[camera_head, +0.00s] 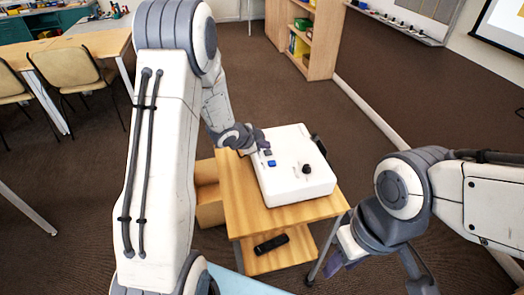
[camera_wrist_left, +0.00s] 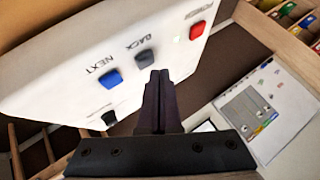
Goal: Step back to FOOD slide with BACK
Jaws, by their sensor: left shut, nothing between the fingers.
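The white projector (camera_head: 294,180) sits on a small wooden stand (camera_head: 240,215). In the left wrist view its top carries a blue NEXT button (camera_wrist_left: 111,78), a grey BACK button (camera_wrist_left: 144,59) and a red POWER button (camera_wrist_left: 197,30). The blue button also shows in the head view (camera_head: 271,163). My left gripper (camera_wrist_left: 159,76) is shut and empty, its tips close beside BACK; I cannot tell whether they touch it. My right gripper (camera_head: 336,264) hangs low, right of the stand, apart from the projector; its jaws are unclear. The projection screen (camera_head: 503,24) is cut off, its slide unreadable.
A black remote-like object (camera_head: 271,244) lies on the stand's lower shelf. A cardboard-coloured box (camera_head: 208,195) stands left of the stand. A bookshelf (camera_head: 310,40) is behind, and chairs (camera_head: 75,72) and a table are at the far left. Open brown floor lies around.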

